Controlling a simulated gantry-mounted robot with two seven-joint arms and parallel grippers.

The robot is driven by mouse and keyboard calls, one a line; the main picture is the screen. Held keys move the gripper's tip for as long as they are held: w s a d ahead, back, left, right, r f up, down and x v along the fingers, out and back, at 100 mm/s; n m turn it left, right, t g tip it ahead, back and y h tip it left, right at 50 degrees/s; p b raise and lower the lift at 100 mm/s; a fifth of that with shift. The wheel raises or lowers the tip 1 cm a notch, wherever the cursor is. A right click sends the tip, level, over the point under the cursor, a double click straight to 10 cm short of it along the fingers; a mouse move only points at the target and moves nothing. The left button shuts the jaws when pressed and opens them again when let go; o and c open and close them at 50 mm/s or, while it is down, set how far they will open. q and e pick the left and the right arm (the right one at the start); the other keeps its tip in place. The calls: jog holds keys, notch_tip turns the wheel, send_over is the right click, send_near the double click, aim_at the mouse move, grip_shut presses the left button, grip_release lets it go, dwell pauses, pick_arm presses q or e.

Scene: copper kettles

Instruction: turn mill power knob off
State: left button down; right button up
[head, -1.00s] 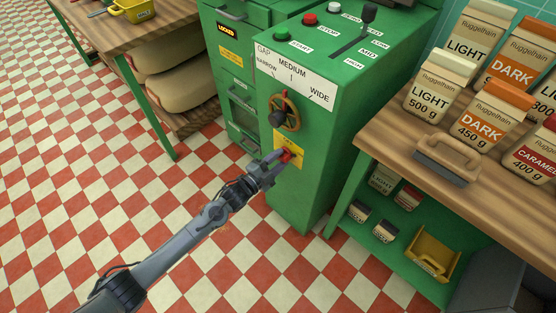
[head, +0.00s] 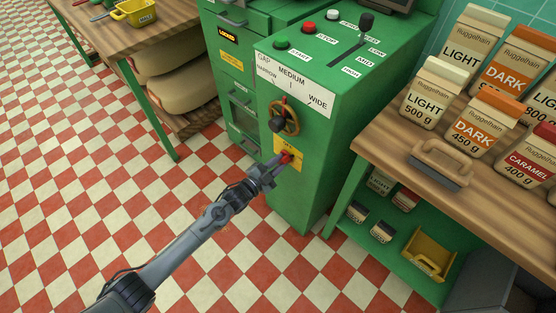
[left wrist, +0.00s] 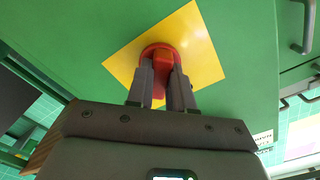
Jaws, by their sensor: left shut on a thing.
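The mill's power knob is a red knob (head: 286,157) on a yellow plate (head: 291,168), low on the front of the green mill (head: 312,180). My left gripper (head: 277,166) reaches it from the lower left in the head view. In the left wrist view, the two fingers of my left gripper (left wrist: 161,78) are closed around the red grip bar of the knob (left wrist: 160,50), with the yellow plate (left wrist: 201,48) behind it. The knob's markings are not readable. My right gripper is not in view.
Above the knob is a gap handwheel (head: 284,117). Green and red buttons (head: 308,27) and a black lever (head: 366,22) are on the mill's top. Checkered floor at left is free.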

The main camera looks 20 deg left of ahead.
pick_arm(q)
jog(key=n+p, duration=0.2)
jog(key=n, duration=0.2)
jog(key=shift+r+n+p, duration=0.1)
jog(key=shift+n+p, duration=1)
jog(key=shift+n, duration=1.1)
jog(key=c, duration=1)
grip_release()
jog(key=shift+s, duration=0.1)
